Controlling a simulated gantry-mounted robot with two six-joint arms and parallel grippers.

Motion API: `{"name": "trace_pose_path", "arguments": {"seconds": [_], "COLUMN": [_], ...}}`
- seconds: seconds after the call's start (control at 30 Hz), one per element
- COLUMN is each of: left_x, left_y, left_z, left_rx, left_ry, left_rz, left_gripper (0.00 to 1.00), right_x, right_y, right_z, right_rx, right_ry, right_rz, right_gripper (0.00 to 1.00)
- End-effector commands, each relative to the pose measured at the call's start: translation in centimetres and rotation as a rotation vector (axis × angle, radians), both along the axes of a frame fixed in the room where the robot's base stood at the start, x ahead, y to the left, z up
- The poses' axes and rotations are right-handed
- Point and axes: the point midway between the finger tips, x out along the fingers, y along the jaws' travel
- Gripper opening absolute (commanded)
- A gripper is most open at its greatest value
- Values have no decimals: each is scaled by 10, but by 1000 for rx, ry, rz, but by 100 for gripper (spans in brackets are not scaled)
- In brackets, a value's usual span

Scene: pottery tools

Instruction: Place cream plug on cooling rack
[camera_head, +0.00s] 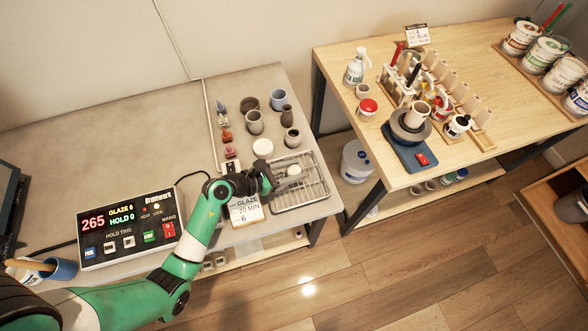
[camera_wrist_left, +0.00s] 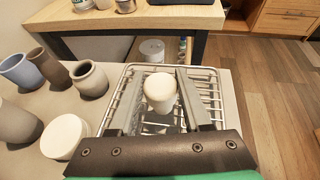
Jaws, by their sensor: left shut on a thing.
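The cream plug (camera_wrist_left: 160,92) is a short, rounded off-white cylinder between the fingers of my left gripper (camera_wrist_left: 162,100) in the left wrist view. The plug also shows in the head view (camera_head: 294,170), at the fingertips of my left gripper (camera_head: 288,176), which is shut on it. The wire cooling rack (camera_head: 316,192) lies at the right front corner of the grey table, and the plug is over it. The rack shows around and below the fingers in the left wrist view (camera_wrist_left: 216,98). Whether the plug touches the wires is hard to tell. My right gripper is not in view.
A white disc (camera_head: 263,147) and several small pots (camera_head: 254,122) stand behind the rack. A glaze sign (camera_head: 245,211) is in front of my left wrist. A control box (camera_head: 127,227) is to the left. A wooden table (camera_head: 440,80) stands across a gap.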

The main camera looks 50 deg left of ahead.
Motion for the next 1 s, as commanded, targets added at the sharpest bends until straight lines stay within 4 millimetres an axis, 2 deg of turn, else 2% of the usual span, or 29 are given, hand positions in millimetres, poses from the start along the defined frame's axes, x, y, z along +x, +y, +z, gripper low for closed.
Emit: {"name": "trace_pose_path", "arguments": {"seconds": [0.03, 0.07, 0.2, 0.57, 0.67, 1.0], "left_x": [0, 0, 0, -1, -15, -86], "left_y": [0, 0, 0, 0, 5, 22], "left_z": [-3, -2, -1, 4, 9, 40], "left_rx": [-1, -1, 0, 1, -1, -1], "left_ry": [0, 0, 0, 1, 1, 1], "left_rz": [0, 0, 0, 1, 4, 6], "left_gripper": [0, 54, 78, 78, 78, 78], "right_x": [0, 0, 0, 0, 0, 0], "right_y": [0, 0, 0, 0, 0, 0], "right_z": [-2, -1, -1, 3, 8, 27], "right_rx": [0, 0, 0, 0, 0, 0], "right_ry": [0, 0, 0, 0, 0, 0], "right_rz": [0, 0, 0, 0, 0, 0], "right_gripper": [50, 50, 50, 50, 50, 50]}}
